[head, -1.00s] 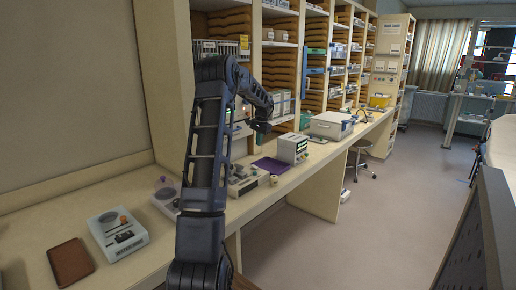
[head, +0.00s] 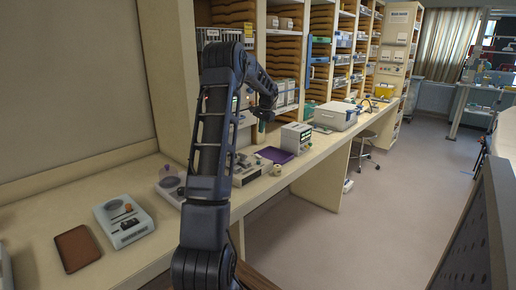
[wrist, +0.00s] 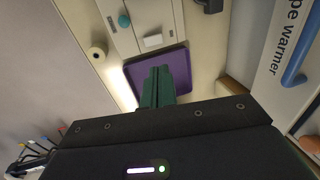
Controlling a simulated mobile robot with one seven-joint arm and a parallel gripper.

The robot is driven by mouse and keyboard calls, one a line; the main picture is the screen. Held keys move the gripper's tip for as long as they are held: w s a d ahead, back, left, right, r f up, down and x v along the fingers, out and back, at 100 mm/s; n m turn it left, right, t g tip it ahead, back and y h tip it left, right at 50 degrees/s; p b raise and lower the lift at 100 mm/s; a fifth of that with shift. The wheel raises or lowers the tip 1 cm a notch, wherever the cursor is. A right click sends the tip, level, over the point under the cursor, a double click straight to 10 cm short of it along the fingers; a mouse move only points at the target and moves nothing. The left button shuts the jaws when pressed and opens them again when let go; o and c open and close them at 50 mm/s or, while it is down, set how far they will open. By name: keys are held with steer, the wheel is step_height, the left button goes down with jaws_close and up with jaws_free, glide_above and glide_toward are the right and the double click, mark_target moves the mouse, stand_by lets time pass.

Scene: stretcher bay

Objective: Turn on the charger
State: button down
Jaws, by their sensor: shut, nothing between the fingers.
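No device in view carries a readable charger label, so I cannot tell for sure which one is the charger. My gripper (head: 262,126) is above the counter near the mat, fingers pointing down. In the wrist view its dark green fingers (wrist: 158,72) are shut and empty, over the purple mat (wrist: 180,70), apart from the knob and block.
A small cream roll (wrist: 97,54) lies nearby. A grey-white device (head: 124,221) and brown tray (head: 77,248) are at the left. Shelves rise behind.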

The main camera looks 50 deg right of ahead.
mark_target(259, 156)
steer(key=x, duration=1.4)
steer(key=shift+f, duration=0.1)
steer(key=shift+w+f+g, duration=0.1)
steer(key=shift+f+g, duration=0.1)
steer(key=shift+g, duration=0.2)
steer(key=shift+s, duration=0.85)
steer(key=shift+r, duration=0.15)
step_height(259, 156, up, 14)
steer(key=s, duration=0.2)
